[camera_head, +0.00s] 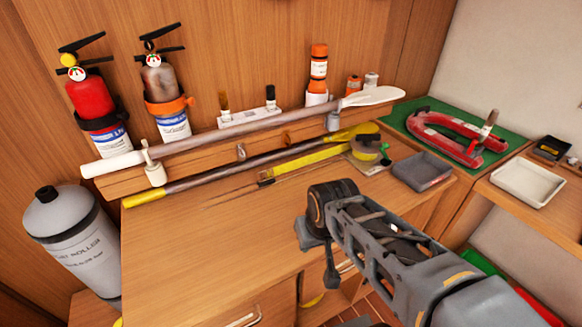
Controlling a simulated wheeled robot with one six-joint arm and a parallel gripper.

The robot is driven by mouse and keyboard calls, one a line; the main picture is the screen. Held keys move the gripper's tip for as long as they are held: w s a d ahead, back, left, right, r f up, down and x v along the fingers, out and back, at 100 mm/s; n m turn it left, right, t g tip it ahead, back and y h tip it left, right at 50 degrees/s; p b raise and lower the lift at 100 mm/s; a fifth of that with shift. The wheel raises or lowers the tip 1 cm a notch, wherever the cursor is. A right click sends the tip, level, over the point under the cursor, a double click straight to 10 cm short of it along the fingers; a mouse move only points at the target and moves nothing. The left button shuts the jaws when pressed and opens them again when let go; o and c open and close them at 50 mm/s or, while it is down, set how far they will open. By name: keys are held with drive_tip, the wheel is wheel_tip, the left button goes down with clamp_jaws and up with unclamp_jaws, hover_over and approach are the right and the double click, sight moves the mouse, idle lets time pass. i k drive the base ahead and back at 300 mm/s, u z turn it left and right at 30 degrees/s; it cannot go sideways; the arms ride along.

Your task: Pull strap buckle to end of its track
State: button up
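A yellow strap (306,162) lies across the wooden bench top. Its right end is near a yellow round reel (365,148). A small dark piece, which looks like the strap buckle (267,179), sits at the strap's left end. Thin dark lines that look like the track (232,193) run left from it along the bench. My arm reaches in from the lower right. My gripper (318,254) is over the bench's front edge, to the right of and nearer than the buckle, and apart from it. Its fingers are small and partly hidden, so their opening is unclear.
A paddle (372,97) and a dark pole with yellow ends (240,166) lie behind the strap. Two extinguishers (90,98) hang at the back left. A grey tray (421,171) is at the right. The front left bench top is clear.

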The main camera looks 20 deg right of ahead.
sight(268, 175)
drive_tip(key=z, duration=0.15)
drive_tip(key=k, duration=1.7)
drive_tip(key=u, duration=0.7)
drive_tip(key=i, duration=1.6)
